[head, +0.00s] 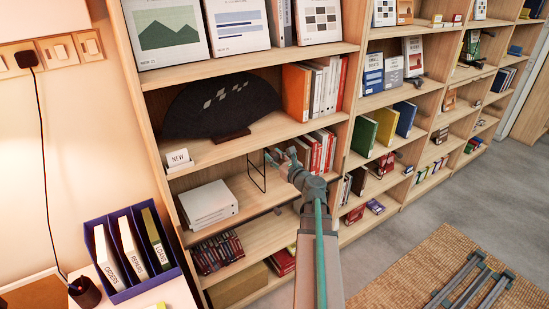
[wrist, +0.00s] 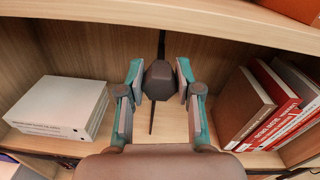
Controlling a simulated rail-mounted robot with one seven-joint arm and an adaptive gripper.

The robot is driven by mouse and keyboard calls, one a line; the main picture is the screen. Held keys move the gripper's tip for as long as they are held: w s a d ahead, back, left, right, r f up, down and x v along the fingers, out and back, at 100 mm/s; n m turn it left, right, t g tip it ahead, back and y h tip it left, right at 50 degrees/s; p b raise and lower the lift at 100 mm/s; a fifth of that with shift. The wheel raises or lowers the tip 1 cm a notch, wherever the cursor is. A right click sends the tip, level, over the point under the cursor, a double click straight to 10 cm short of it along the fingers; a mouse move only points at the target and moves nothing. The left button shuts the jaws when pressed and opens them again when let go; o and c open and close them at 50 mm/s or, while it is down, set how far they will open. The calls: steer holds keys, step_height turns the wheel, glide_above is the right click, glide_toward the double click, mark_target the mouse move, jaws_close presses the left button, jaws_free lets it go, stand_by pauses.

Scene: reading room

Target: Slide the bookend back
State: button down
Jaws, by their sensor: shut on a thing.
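The bookend (head: 249,172) is a thin dark wire frame standing upright on a middle shelf in the head view. In the wrist view the bookend (wrist: 162,46) is seen nearly edge-on as a narrow dark upright, with a grey block between my fingers. My gripper (head: 277,156) reaches into the shelf from the front and is shut on the bookend; its two fingers (wrist: 157,75) lie on either side of the block. The row of books (wrist: 263,103) leans to the right of the bookend, with a gap between.
A stack of white books (head: 208,204) lies left of the bookend on the same shelf, also seen in the wrist view (wrist: 60,106). Bare shelf lies between stack and bookend. The board above (head: 240,140) carries a dark fan (head: 220,105) and more books.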

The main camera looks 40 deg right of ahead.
steer(key=c, duration=0.8)
jaws_free()
steer(key=shift+d, duration=0.1)
steer(key=shift+o, duration=0.2)
steer(key=s, duration=0.7)
steer(key=shift+s+a, duration=0.25)
steer(key=shift+a, duration=0.2)
